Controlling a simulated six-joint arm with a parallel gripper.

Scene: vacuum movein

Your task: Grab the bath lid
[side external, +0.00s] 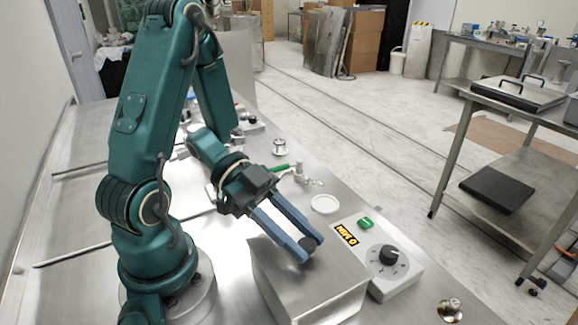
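The bath is a brushed-metal box (318,290) at the front of the steel table, with a flat metal lid (275,262) on top. A dark round knob (308,244) shows at the lid's far edge. My gripper (310,246) points down toward the lid from the upper left, with its two blue fingers apart. The knob shows between the fingertips. I cannot tell whether the fingers press on it or only stand around it. The lid looks seated on the box.
A white control unit (405,284) with a black dial stands right of the bath. A white dish (325,204) and small metal fittings (299,172) lie behind it. A loose metal part (450,308) is at the front right.

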